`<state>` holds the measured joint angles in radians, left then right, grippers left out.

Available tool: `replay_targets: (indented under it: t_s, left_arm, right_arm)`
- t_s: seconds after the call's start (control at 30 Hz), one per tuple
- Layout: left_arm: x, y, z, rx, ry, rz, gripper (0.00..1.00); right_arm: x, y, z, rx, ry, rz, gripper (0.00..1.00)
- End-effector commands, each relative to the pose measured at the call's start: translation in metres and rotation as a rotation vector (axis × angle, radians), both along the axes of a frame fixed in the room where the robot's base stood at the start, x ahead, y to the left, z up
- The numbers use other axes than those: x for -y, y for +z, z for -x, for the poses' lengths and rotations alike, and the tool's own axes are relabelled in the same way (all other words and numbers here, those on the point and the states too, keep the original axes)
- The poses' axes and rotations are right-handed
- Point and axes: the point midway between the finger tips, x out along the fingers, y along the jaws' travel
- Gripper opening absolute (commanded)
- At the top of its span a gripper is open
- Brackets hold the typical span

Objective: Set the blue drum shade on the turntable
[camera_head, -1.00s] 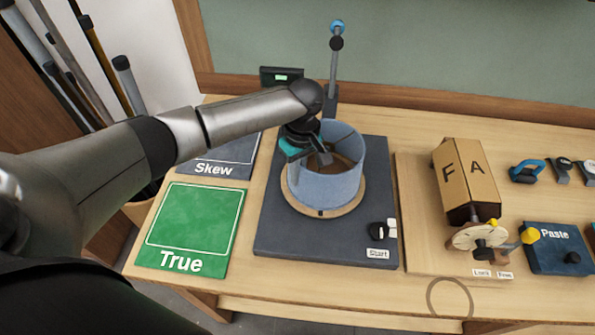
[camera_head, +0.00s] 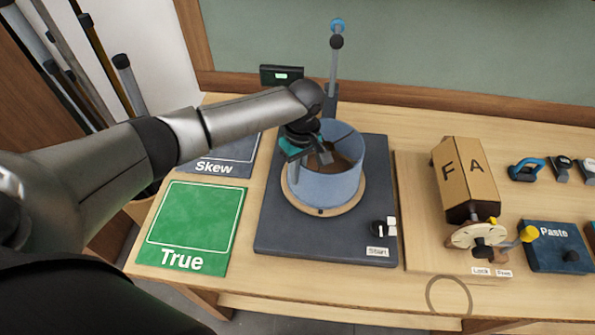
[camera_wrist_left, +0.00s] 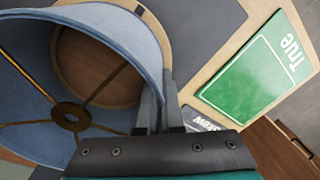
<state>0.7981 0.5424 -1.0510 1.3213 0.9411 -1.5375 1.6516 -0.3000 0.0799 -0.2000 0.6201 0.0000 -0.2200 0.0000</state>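The blue drum shade (camera_head: 325,188) stands upright on the round wooden disc of the turntable (camera_head: 352,205), near its middle, with the disc's rim showing around it. I cannot tell whether its lower rim rests fully on the disc. My left gripper (camera_head: 322,157) is at the shade's upper left rim. In the left wrist view, the fingers of my left gripper (camera_wrist_left: 160,108) straddle the wall of the shade (camera_wrist_left: 120,25), one inside and one outside, close against it. The shade's wire spokes and centre ring (camera_wrist_left: 70,116) show there. My right gripper is out of view.
The turntable's dark base (camera_head: 275,235) has a knob and Start label at front right. A post (camera_head: 334,75) stands behind it. A green True mat (camera_head: 195,225) and a Skew mat (camera_head: 222,168) lie left. A cardboard-coloured block (camera_head: 465,178) and Paste box (camera_head: 555,245) are right.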

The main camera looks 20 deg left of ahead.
Motion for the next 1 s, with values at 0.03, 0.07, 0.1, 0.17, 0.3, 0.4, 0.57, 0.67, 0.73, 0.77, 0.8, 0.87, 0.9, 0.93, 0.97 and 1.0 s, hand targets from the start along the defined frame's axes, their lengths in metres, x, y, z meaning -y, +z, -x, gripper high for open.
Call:
replay_targets:
  t_s: [0.03, 0.07, 0.1, 0.17, 0.3, 0.4, 0.57, 0.67, 0.73, 0.77, 0.8, 0.87, 0.9, 0.93, 0.97, 1.0]
  left_arm:
    - [0.0004, -0.0001, -0.0002, 0.000, 0.000, 0.001, 0.00]
    - [0.0004, -0.0004, -0.0003, 0.000, 0.000, 0.001, 0.00]
    - [0.0005, -0.0008, -0.0002, 0.000, 0.000, 0.001, 0.00]
    - [0.0005, -0.0014, -0.0003, 0.001, 0.000, 0.002, 0.00]
    - [0.0005, -0.0018, -0.0002, 0.001, 0.000, 0.002, 0.15]
    - [0.0004, -0.0019, -0.0001, 0.000, 0.000, 0.001, 0.26]
    - [0.0002, -0.0020, 0.0000, 0.001, 0.000, 0.001, 0.38]
    - [0.0002, -0.0020, 0.0000, 0.000, -0.001, 0.000, 0.38]
    - [0.0001, -0.0024, 0.0004, -0.001, -0.001, 0.000, 0.43]
    - [0.0001, -0.0024, 0.0004, -0.001, 0.000, -0.001, 0.46]
    - [0.0001, -0.0024, 0.0004, -0.001, -0.001, 0.000, 0.51]
    - [0.0000, -0.0024, 0.0003, -0.001, 0.000, -0.001, 0.58]
    - [0.0000, -0.0024, 0.0003, -0.001, 0.000, -0.001, 0.62]
    - [0.0000, -0.0024, 0.0003, -0.001, 0.000, -0.001, 0.65]
    - [0.0001, -0.0024, 0.0004, -0.001, 0.000, -0.001, 0.68]
    - [0.0000, -0.0023, 0.0003, -0.001, 0.000, -0.001, 0.68]
  right_arm:
    - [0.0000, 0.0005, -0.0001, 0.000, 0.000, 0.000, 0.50]
    - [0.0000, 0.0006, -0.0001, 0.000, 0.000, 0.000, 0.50]
    - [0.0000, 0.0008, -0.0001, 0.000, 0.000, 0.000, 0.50]
    - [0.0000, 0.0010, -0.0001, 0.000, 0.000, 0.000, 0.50]
    - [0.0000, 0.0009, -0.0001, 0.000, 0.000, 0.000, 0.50]
    - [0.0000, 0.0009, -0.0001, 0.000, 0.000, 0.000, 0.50]
    - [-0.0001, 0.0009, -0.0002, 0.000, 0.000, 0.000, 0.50]
    - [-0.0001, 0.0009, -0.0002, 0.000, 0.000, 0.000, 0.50]
    - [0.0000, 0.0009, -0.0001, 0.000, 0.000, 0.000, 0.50]
    - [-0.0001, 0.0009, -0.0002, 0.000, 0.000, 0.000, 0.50]
    - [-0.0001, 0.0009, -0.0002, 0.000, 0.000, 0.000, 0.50]
    - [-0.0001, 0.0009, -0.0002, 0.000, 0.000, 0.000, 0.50]
    - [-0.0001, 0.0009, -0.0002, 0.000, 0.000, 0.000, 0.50]
    - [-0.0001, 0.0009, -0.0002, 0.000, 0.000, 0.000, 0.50]
    - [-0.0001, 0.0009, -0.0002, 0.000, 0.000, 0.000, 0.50]
    - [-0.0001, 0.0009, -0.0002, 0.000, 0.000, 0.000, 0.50]
